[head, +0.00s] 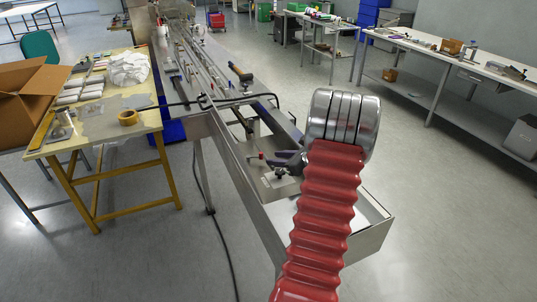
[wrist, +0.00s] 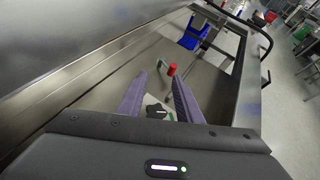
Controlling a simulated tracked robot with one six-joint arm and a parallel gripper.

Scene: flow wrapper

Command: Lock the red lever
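The red lever has a small red cap on a metal rod. In the head view the red lever (head: 254,156) is on the flow wrapper's side, just left of my gripper (head: 276,159). In the wrist view the red lever (wrist: 173,69) shows near the tips of my gripper (wrist: 159,76), closer to the right finger. The two purple fingers are apart, with nothing held between them. I cannot tell whether the right finger touches the lever. The lever's lower part is partly hidden in the head view.
A black knob (wrist: 157,112) sits on a pale plate between the fingers, in the wrist view. The metal machine frame (head: 222,135) surrounds the work spot.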

